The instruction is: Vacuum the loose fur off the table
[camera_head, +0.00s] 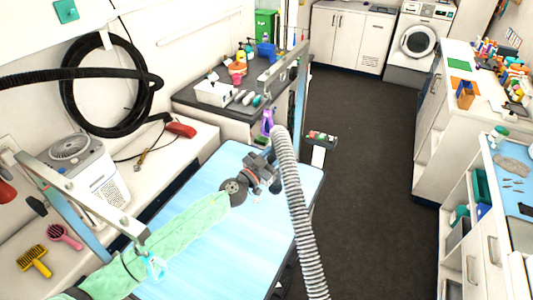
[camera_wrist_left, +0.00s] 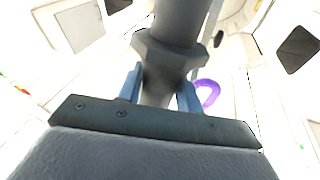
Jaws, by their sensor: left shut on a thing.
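The grooming table (camera_head: 220,262) has a pale blue top. My left arm, in a green sleeve, reaches across it from the lower left. My left gripper (camera_head: 264,168) is over the table's far right part. It is shut on the dark vacuum nozzle (camera_wrist_left: 172,60), which stands between its blue fingers in the left wrist view. The grey ribbed vacuum hose (camera_head: 296,205) runs from beside the gripper down past the table's right edge. I cannot make out loose fur on the visible tabletop; my arm hides part of it. My right gripper is not in view.
A metal grooming arm (camera_head: 85,200) crosses the table's left side. A white dryer unit (camera_head: 85,170), a pink brush (camera_head: 64,236) and a yellow brush (camera_head: 34,262) are on the left bench. Dark floor is open at right.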

